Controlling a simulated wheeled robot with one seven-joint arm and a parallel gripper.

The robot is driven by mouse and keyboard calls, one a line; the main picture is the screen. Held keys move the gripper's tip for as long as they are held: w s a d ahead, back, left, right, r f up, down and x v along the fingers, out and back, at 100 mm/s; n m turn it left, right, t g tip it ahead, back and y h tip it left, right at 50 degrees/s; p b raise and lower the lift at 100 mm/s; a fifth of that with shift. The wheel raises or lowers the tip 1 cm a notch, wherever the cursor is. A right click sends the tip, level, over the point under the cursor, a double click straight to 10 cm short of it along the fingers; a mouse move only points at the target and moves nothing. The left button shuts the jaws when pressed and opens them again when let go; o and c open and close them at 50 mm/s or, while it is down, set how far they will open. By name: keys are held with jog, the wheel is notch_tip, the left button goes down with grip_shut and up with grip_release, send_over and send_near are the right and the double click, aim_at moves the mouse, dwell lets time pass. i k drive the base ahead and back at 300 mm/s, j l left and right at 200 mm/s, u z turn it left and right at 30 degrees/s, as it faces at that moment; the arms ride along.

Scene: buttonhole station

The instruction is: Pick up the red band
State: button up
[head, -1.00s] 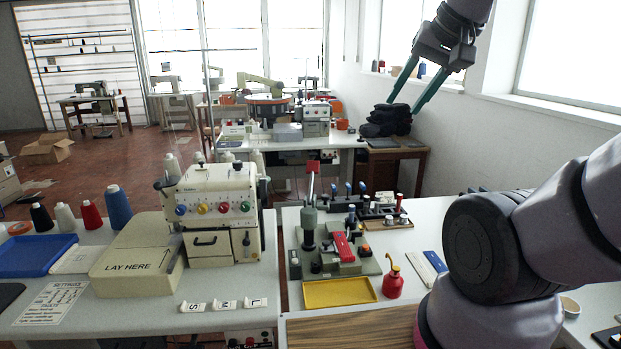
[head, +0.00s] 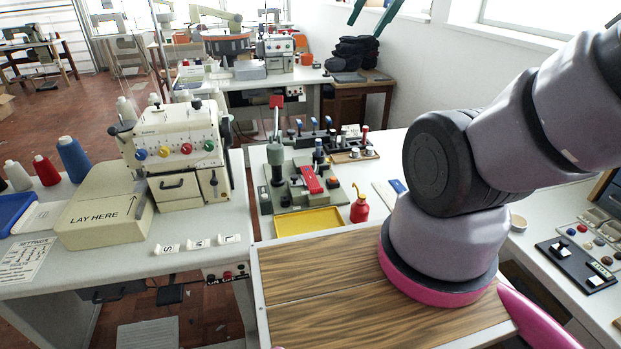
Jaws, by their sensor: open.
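I cannot make out a thing that is clearly the red band. A flat red strip (head: 311,179) lies on the small grey press (head: 290,198) on the middle table, but I cannot tell whether it is a band or part of the press. My gripper (head: 364,27) is cut by the top edge of the head view. Only its two green fingertips show. They are apart and empty, high up in front of the white wall and far from the press.
A yellow tray (head: 308,222) and a red oil can (head: 359,206) stand before the press.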

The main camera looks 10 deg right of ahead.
aim_at(313, 184)
jog(key=k+z, duration=0.15)
jog(key=z, duration=0.2)
jog(key=k+l+z, duration=0.15)
jog(key=z, duration=0.2)
jog(key=k+l+z, duration=0.15)
jog(key=z, duration=0.2)
